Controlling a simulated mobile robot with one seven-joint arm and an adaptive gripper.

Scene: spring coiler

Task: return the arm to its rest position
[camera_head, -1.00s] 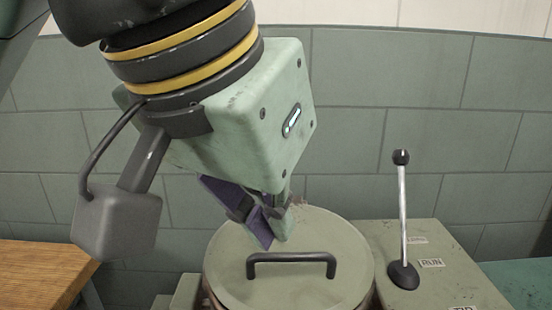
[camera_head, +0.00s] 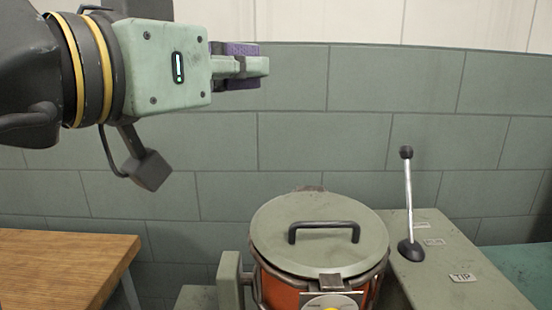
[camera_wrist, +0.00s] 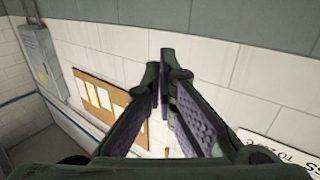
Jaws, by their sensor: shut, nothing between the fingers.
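My gripper (camera_head: 262,66) is at the upper left of the head view, held level and pointing right, well above and left of the machine. Its fingers are together with nothing between them. In the wrist view the fingers (camera_wrist: 160,80) reach forward toward a white brick wall, their purple pads facing each other, with no object held.
A round drum with a green lid (camera_head: 275,225) and black handle (camera_head: 324,226) stands below. A lever (camera_head: 408,200) rises upright from the green cabinet (camera_head: 450,270) at right. A wooden table (camera_head: 70,260) is at lower left. The wrist view shows a notice board (camera_wrist: 98,95).

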